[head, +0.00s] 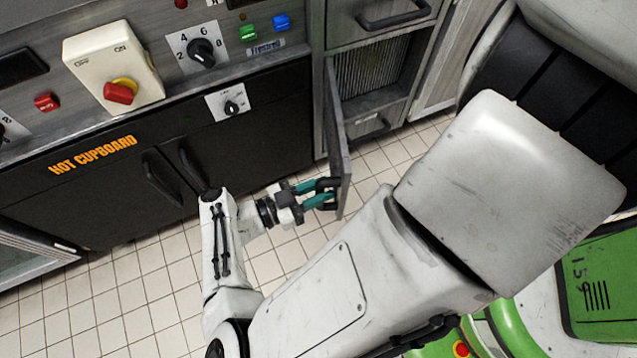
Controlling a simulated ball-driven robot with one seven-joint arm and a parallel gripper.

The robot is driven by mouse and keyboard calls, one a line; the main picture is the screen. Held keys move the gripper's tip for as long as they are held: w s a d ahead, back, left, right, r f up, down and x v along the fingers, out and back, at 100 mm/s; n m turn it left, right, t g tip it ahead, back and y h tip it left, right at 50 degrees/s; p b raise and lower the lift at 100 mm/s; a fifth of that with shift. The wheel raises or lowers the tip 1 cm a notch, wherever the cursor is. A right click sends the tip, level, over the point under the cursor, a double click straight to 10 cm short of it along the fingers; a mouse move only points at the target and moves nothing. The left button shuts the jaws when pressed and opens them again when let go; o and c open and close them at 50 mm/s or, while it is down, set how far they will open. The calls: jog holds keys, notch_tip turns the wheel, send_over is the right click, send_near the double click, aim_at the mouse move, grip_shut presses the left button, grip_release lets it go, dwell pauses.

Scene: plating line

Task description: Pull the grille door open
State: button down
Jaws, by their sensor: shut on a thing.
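The grille door (338,135) is a grey panel hinged at the left side of a cabinet opening. It stands swung well out from the cabinet, seen nearly edge-on. Behind it a ribbed grille (371,68) shows inside the open bay. My gripper (328,193) has teal fingers and is shut on the door's dark handle (330,184) near the door's free end. The fingers partly hide the handle.
A black hot cupboard (95,185) with two handles stands to the left, close to my gripper. A drawer (370,18) with a dark handle is above the opening. Tiled floor (130,300) is clear below. Green equipment (600,285) is at lower right.

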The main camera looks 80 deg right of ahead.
jog(key=shift+d, duration=0.2)
jog(key=c, duration=1)
grip_release()
jog(key=shift+w+a, duration=0.1)
jog(key=b+v, duration=0.1)
jog(key=v, duration=0.9)
jog(key=shift+w+a, duration=0.2)
